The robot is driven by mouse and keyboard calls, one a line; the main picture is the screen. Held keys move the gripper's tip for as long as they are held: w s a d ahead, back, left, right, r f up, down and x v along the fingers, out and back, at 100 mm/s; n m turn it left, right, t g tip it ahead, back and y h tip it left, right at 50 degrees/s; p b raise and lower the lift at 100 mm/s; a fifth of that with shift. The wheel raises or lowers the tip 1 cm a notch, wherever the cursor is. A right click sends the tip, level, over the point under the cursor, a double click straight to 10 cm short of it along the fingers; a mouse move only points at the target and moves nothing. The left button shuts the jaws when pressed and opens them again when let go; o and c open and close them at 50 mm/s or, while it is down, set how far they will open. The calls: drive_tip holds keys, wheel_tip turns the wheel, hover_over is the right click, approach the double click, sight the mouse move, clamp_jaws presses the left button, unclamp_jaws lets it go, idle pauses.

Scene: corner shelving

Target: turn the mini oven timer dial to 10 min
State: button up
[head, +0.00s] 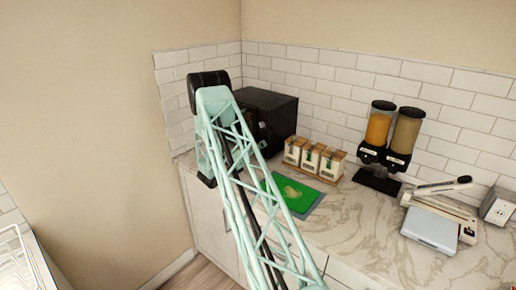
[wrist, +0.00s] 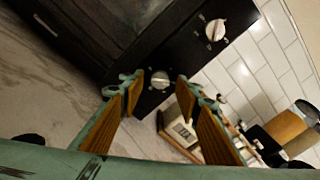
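The mini oven (head: 272,115) is a black box in the counter's back corner, partly hidden behind my arm in the head view. In the wrist view its dark front (wrist: 90,35) is tilted. Two white dials show on its panel, an upper dial (wrist: 215,30) and a lower dial (wrist: 160,80). I cannot read their markings or tell which is the timer. My gripper (wrist: 158,84) is open, its two wood-padded fingers pointing at the panel. The lower dial appears between the fingertips; contact cannot be told. The gripper is not clearly visible in the head view.
Several white canisters in a wooden rack (head: 314,158) stand right of the oven. A green mat (head: 292,194) lies in front. Dispensers (head: 390,135) and a pale blue scale (head: 430,229) are farther right. The marble counter (head: 350,230) has free room in the middle.

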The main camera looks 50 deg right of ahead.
drive_tip(key=c, duration=0.9)
drive_tip(key=shift+o, duration=0.2)
drive_tip(key=shift+m+b, duration=0.8)
drive_tip(key=shift+b, duration=0.5)
drive_tip(key=o, duration=0.9)
drive_tip(key=shift+c, duration=0.2)
drive_tip(key=a, duration=1.2)
drive_tip(key=shift+w, duration=0.35)
